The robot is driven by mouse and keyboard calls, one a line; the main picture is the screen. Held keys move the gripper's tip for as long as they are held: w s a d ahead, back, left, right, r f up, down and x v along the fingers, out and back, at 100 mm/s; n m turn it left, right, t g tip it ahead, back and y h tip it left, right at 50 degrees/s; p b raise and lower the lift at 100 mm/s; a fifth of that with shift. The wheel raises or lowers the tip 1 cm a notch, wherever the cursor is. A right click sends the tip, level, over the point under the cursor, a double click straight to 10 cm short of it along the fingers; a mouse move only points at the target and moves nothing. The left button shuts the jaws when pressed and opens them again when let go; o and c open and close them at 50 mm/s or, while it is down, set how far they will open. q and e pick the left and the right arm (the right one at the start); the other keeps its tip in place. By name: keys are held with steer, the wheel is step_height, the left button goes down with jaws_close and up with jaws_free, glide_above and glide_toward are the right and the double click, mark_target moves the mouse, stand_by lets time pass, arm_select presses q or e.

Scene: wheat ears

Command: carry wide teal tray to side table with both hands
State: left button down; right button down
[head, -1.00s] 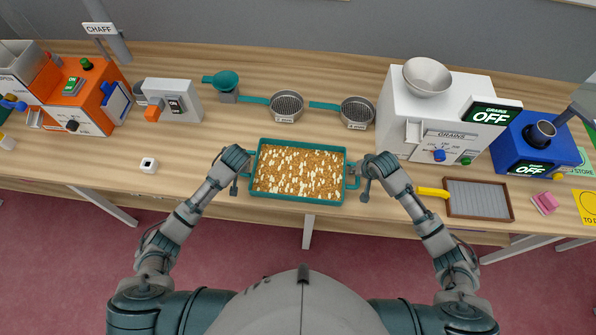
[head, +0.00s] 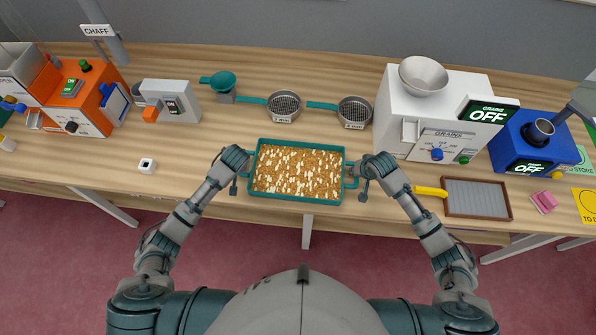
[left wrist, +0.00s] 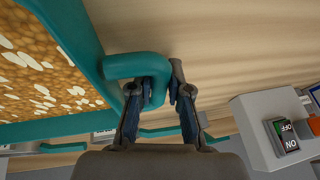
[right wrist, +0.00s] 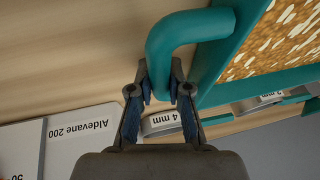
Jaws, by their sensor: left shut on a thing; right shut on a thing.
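The wide teal tray (head: 298,198) is at the front middle of the bench in the head view, filled with brown grain and pale flecks. It looks level; I cannot tell whether it touches the bench. My left gripper (head: 243,166) is shut on its left handle, seen close in the left wrist view (left wrist: 150,85), with teal between the fingers. My right gripper (head: 362,171) is shut on its right handle, seen in the right wrist view (right wrist: 165,85). I cannot make out a separate side table.
A white machine (head: 395,125) and a blue machine (head: 510,150) stand right. A brown-framed tray (head: 478,215) lies front right.

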steer(key=shift+r, duration=0.15)
